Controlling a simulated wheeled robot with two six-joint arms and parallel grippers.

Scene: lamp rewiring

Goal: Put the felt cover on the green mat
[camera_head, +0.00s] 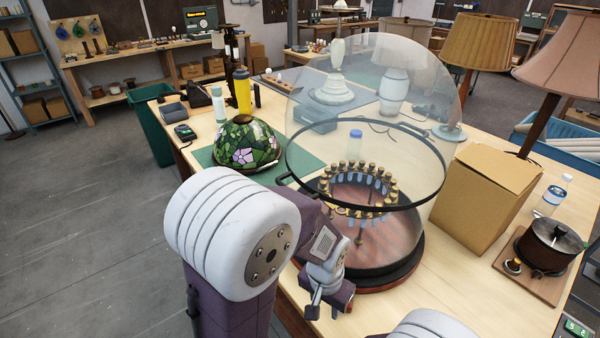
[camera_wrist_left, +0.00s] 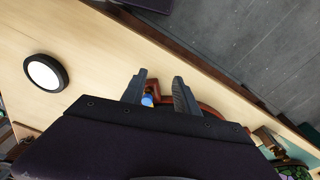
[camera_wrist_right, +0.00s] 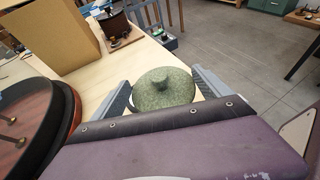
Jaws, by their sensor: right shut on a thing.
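A grey-green speckled felt cover (camera_wrist_right: 163,90), domed with a knob on top, sits between the fingers of my right gripper (camera_wrist_right: 160,78) in the right wrist view; the gripper is shut on it. In the head view the right gripper and the cover are out of sight. The green mat (camera_head: 204,156) lies on the bench at the back left, with a stained-glass lampshade (camera_head: 240,146) on it. My left gripper (camera_wrist_left: 160,78) has its fingers apart and appears empty; in the head view it is beside the front of the round wooden base.
A cardboard box (camera_head: 480,195) and a dark pot (camera_head: 548,246) stand to the right. Bare bench lies between box and base.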

